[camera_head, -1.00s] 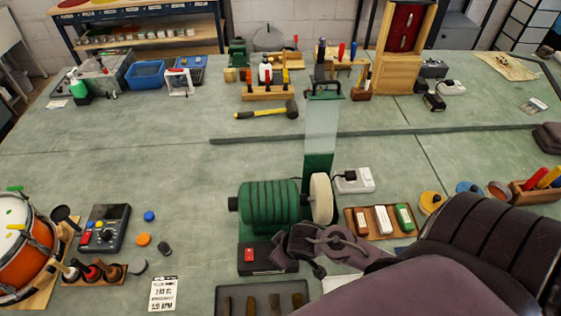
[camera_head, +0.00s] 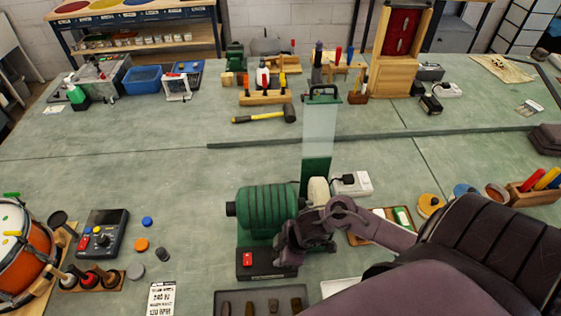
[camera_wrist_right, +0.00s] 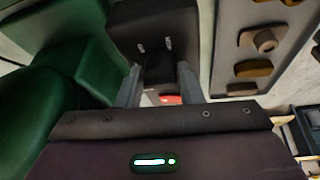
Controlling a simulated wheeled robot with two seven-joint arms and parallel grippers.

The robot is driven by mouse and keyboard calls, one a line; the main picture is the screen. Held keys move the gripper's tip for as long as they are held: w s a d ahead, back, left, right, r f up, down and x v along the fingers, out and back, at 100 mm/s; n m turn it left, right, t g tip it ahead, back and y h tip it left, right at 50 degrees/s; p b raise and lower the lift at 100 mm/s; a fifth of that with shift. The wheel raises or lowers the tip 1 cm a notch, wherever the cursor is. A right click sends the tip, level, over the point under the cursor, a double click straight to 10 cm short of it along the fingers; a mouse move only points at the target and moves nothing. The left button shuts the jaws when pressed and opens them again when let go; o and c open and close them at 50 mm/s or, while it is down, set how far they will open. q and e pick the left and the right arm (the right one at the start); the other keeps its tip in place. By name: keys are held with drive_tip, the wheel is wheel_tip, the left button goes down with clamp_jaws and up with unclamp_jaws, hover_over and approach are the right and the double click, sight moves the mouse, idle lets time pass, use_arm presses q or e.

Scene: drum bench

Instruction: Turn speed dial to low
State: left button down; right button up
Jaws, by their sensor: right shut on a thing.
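The green bench grinder (camera_head: 265,207) stands mid-bench with a black control box (camera_head: 262,273) at its front. The box carries a red switch (camera_head: 248,258), and it also shows in the right wrist view (camera_wrist_right: 150,25) with small white marks. My right gripper (camera_head: 287,258) reaches in from the right, at the right part of this box. In the right wrist view my right gripper (camera_wrist_right: 158,85) has its fingers on either side of a dark knob, the speed dial (camera_wrist_right: 158,68), and is shut on it. The dial's pointer and setting cannot be made out. My left gripper is not in view.
A grey tray (camera_head: 233,294) with several dark pieces lies just in front of the grinder. A wooden tray (camera_head: 359,240) of coloured blocks is partly behind my right arm. A clear upright shield (camera_head: 319,130) rises behind the grinder.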

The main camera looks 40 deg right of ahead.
idle(0.4)
drive_tip(key=o, duration=0.9)
drive_tip(key=shift+v, duration=3.9)
